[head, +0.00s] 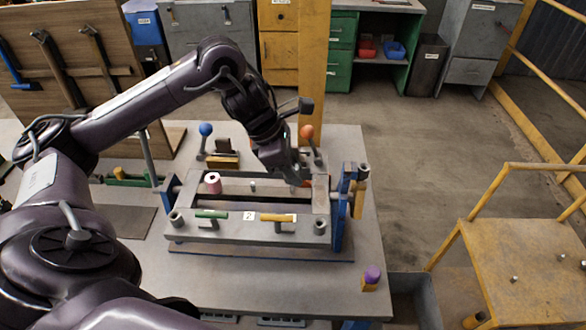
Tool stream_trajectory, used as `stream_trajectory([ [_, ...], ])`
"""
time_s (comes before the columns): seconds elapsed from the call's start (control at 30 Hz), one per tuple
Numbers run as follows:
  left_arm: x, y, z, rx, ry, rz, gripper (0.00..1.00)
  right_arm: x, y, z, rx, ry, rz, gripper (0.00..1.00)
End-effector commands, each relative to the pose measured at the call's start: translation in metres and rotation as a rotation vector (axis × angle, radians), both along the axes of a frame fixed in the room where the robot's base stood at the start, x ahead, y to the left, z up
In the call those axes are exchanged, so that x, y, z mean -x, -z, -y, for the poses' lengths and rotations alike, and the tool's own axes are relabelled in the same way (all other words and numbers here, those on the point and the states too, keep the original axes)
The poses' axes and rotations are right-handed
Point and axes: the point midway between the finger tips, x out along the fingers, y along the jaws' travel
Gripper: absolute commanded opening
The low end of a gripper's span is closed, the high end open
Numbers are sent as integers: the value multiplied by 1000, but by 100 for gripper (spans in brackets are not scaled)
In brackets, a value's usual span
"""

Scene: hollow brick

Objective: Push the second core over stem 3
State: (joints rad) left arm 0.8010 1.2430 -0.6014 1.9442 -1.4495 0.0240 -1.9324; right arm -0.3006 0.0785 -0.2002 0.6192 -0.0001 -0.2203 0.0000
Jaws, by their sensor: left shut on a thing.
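The mould frame (245,232) is a grey rectangular box on the table, with a tag reading 2 on its front wall. A pink core with a pale top (213,183) stands upright at the left inside it. A short pale stem (253,186) stands bare near the middle. My left gripper (297,181) points down into the right part of the frame. It is shut on the second core, of which only a small reddish part (307,183) shows beside the fingers. Stem 3 is hidden by the gripper, so I cannot tell whether the core is around it. My right gripper is out of view.
Levers with a blue knob (205,129) and an orange knob (307,131) stand behind the frame. A blue end plate (341,207) closes its right side. A purple-topped piece (372,275) is at the table's front right.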

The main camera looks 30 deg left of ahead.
Motion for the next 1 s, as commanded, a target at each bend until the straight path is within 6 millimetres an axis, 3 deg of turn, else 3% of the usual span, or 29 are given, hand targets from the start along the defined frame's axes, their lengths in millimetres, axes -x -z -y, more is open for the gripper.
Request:
stream_trajectory([
  [1.0, -1, 9, 2, 1, 0, 1, 7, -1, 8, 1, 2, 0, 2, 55],
])
